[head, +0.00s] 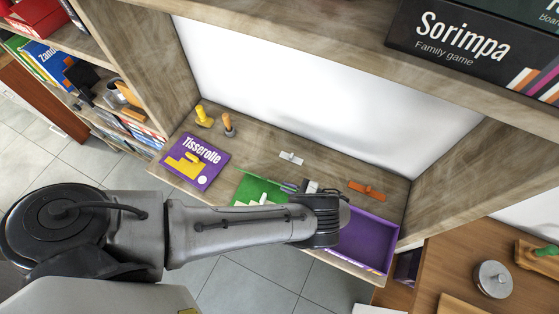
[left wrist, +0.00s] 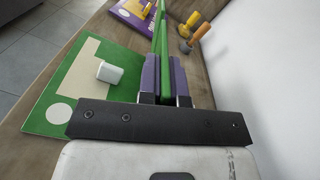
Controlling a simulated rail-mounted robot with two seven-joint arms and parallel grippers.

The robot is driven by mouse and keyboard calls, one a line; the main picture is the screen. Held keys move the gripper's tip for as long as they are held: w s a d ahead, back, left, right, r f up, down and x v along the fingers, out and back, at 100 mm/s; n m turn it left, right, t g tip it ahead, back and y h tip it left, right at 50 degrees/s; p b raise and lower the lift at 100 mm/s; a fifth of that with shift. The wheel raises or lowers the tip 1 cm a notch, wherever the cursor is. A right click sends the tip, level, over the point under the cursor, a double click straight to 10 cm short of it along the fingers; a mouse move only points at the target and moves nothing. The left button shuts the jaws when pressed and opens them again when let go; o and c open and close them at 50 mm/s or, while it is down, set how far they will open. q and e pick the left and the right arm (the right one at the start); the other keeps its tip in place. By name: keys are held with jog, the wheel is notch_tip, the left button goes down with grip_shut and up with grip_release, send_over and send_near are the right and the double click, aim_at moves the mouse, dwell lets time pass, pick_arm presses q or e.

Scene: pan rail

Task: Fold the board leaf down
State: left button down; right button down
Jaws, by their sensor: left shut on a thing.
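The green folding board (head: 246,189) lies on the wooden shelf, partly hidden behind my left arm in the head view. In the left wrist view its flat leaf (left wrist: 48,117) shows a beige shape, a pale round spot and a small white block (left wrist: 109,72) on top. The other leaf (left wrist: 161,32) stands up on edge, seen almost edge-on. My left gripper (left wrist: 164,78) is shut on this raised leaf, with a purple pad on each side. In the head view the left gripper (head: 297,188) is at the board's right side. My right gripper is not in view.
A purple open box (head: 366,238) lies right of the board. A purple Tisserolle box lid (head: 195,161), a yellow piece (head: 204,117), an orange-and-grey piece (head: 228,125), a white piece (head: 291,158) and an orange piece (head: 366,189) lie around. A black Sorimpa box (head: 470,45) sits on the upper shelf.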

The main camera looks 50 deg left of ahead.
pick_arm(q)
jog(key=c, duration=1.3)
grip_release()
jog(key=shift+f, duration=0.1)
jog(key=shift+d, duration=0.1)
jog(key=shift+b+v, duration=1.1)
jog(key=shift+v, duration=1.9)
jog(key=shift+p+x, duration=1.15)
jog(key=shift+x, duration=1)
jog(key=shift+s+a, duration=0.2)
jog(key=shift+a, duration=0.2)
jog(key=shift+s+a, duration=0.25)
jog(key=shift+a, duration=0.2)
